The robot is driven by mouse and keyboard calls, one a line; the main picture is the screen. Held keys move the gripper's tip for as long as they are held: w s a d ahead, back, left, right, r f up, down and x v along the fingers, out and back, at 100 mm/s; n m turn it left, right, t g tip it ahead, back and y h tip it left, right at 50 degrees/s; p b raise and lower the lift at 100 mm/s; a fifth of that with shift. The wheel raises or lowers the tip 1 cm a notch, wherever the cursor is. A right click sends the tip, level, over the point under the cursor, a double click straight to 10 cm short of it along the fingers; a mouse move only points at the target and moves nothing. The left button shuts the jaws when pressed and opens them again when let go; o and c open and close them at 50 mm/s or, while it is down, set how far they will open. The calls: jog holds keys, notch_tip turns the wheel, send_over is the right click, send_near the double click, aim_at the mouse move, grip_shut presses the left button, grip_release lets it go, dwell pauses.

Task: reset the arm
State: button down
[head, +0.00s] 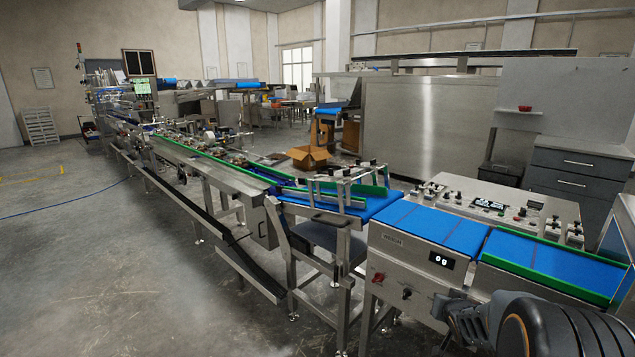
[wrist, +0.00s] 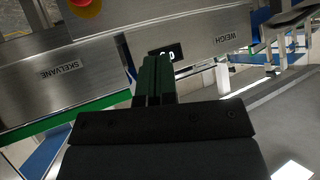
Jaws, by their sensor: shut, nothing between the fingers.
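My gripper (wrist: 158,80) shows in the wrist view with its two dark fingers together and nothing between them. In the head view my arm is at the lower right, in front of the machine. The fingers are hard to make out there. No clamshell tray can be made out on the blue weigh belt (head: 430,228).
A blue belt with green rails (head: 560,262) lies right of the weigh belt. A control panel (head: 495,207) stands behind. The long conveyor (head: 215,172) runs to the far left. An open cardboard box (head: 308,158) is beyond it. The concrete floor (head: 120,260) at left is clear.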

jog(key=s+a+r+n+g+y+p, duration=0.1)
jog(key=s+a+r+n+g+p, duration=0.1)
jog(key=s+a+r+p, duration=0.4)
jog(key=s+a+r+n+g+y+p, duration=0.2)
jog(key=s+a+r+g+p, duration=0.3)
jog(key=s+a+r, duration=0.6)
jog(key=s+r+p, duration=0.2)
jog(key=s+r, duration=0.3)
jog(key=shift+a+n+p, duration=0.25)
jog(key=shift+n+p, duration=0.05)
jog(key=shift+n, duration=0.1)
jog(key=shift+r, duration=0.1)
